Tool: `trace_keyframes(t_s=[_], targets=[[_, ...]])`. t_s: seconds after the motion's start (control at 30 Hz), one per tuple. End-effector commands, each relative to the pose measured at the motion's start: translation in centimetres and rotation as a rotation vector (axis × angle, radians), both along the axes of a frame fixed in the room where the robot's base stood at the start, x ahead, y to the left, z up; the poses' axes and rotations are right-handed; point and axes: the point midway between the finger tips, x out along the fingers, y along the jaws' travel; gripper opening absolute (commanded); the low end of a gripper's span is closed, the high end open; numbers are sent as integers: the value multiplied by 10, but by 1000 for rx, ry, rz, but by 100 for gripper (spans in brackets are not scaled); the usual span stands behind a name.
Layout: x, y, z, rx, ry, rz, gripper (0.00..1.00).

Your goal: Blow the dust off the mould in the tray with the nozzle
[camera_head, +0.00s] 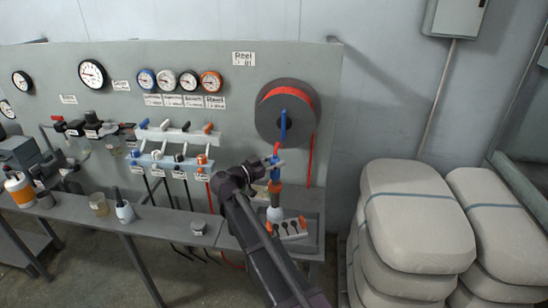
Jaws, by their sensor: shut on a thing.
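My gripper (268,168) is shut on the nozzle (275,188), a blue and orange air tool held upright in front of the grey panel. Its pale lower end points down close to the tray; whether it touches anything cannot be told. The mould (293,228), a light piece with several dark spoon-shaped hollows and orange bits at its ends, lies just below and right of the nozzle. It sits in the grey tray (312,244) at the bench's right end. My arm hides part of the tray's left side. Dust cannot be made out at this size.
A dark hose reel (270,112) with red hose hangs on the panel above. Gauges (168,80) and a row of valves (176,160) with hanging hoses are to the left. A bottle (124,211) and a metal tin (198,228) stand on the bench. Stacked pale sacks (415,225) fill the right.

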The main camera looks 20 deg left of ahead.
Motion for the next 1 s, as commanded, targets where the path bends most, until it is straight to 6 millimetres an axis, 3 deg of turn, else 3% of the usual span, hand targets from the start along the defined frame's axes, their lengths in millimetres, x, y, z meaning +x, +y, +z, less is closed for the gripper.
trace_keyframes(t_s=[1.0], targets=[[-2, 3, -9, -1, -1, 2, 0]])
